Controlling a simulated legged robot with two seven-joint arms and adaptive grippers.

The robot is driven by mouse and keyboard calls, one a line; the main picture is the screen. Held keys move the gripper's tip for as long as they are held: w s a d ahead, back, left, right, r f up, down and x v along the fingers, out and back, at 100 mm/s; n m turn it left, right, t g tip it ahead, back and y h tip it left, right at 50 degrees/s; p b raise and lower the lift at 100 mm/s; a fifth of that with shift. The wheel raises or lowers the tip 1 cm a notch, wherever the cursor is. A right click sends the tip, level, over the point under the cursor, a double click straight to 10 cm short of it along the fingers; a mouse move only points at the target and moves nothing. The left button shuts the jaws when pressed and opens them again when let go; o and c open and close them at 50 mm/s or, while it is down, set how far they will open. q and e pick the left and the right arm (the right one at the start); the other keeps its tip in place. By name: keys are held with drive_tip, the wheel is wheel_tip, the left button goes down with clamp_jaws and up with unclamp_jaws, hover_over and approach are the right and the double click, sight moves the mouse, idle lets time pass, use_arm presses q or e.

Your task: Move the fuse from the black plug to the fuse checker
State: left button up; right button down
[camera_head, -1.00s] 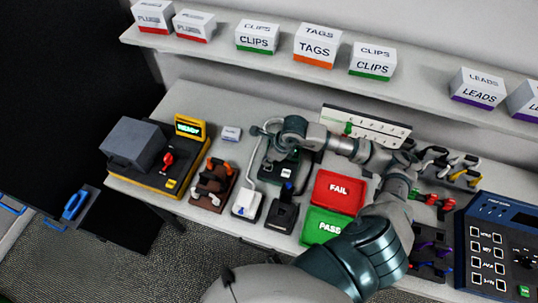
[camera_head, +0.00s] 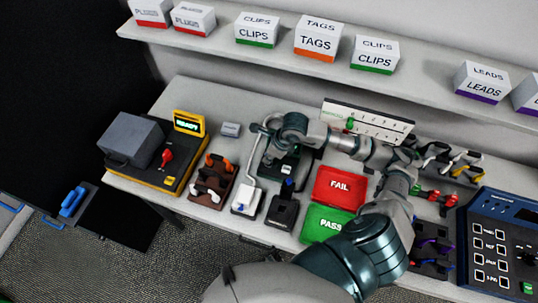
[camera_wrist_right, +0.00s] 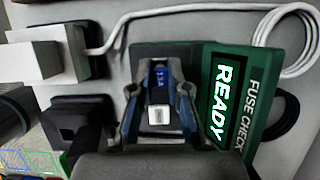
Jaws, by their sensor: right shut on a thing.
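The blue fuse (camera_wrist_right: 160,88), marked 13A with a pale metal end, is in the right wrist view between the fingers of my right gripper (camera_wrist_right: 161,76). The gripper is shut on it. The dark green fuse checker (camera_wrist_right: 225,95) is right beside and below the fingers, with its display reading READY. It also shows in the head view (camera_head: 279,168), partly covered by my right arm. Whether the fuse touches the checker cannot be told. The black plug (camera_wrist_right: 72,118) lies left of the gripper in the right wrist view, apart from it; in the head view it stands nearer me (camera_head: 283,213). My left gripper is not seen.
A white plug (camera_head: 245,200) with a white cable stands beside the black plug. The red FAIL tray (camera_head: 339,190) and green PASS tray (camera_head: 327,225) are to the right. A yellow tester (camera_head: 155,178) stands left. A white numbered board (camera_head: 367,121) is behind my forearm.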

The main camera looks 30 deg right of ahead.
idle(0.9)
drive_tip(key=shift+f+b, duration=0.1)
drive_tip(key=shift+b, duration=0.2)
drive_tip(key=shift+f+b, duration=0.3)
drive_tip(key=shift+b, duration=0.05)
drive_tip(key=shift+f+b, duration=0.2)
drive_tip(key=shift+b, duration=0.1)
idle(0.3)
drive_tip(key=shift+f+b, duration=0.2)
drive_tip(key=shift+b, duration=0.1)
drive_tip(key=shift+f+b, duration=0.15)
drive_tip(key=shift+b, duration=0.15)
idle(0.4)
idle(0.4)
drive_tip(key=c, duration=0.5)
unclamp_jaws()
